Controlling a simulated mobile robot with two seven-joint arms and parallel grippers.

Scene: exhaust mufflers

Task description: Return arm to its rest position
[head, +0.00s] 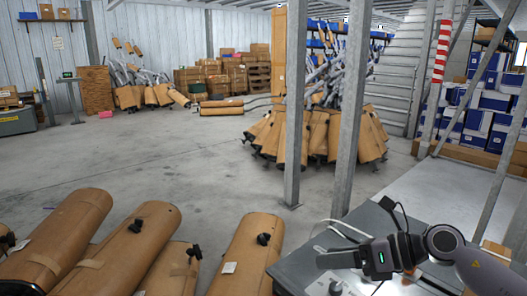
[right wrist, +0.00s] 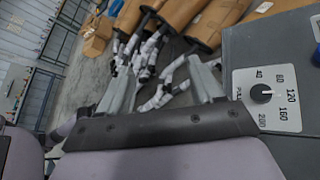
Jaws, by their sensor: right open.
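My right arm comes in from the lower right of the head view. Its right gripper (head: 326,260) is over the top of a grey cabinet (head: 300,268), pointing left. In the right wrist view the gripper (right wrist: 163,84) shows two grey fingers spread apart with nothing held between them. The cabinet's dark face (right wrist: 265,48) is just right of the fingers there, with a white dial plate (right wrist: 285,98) and a black knob. My left gripper is not in view.
Several brown-wrapped mufflers (head: 133,245) lie across the front left, beside the cabinet. Metal posts (head: 349,110) stand behind the cabinet. More wrapped mufflers (head: 320,135) stand clustered behind the posts. The concrete floor (head: 150,150) at middle left is clear.

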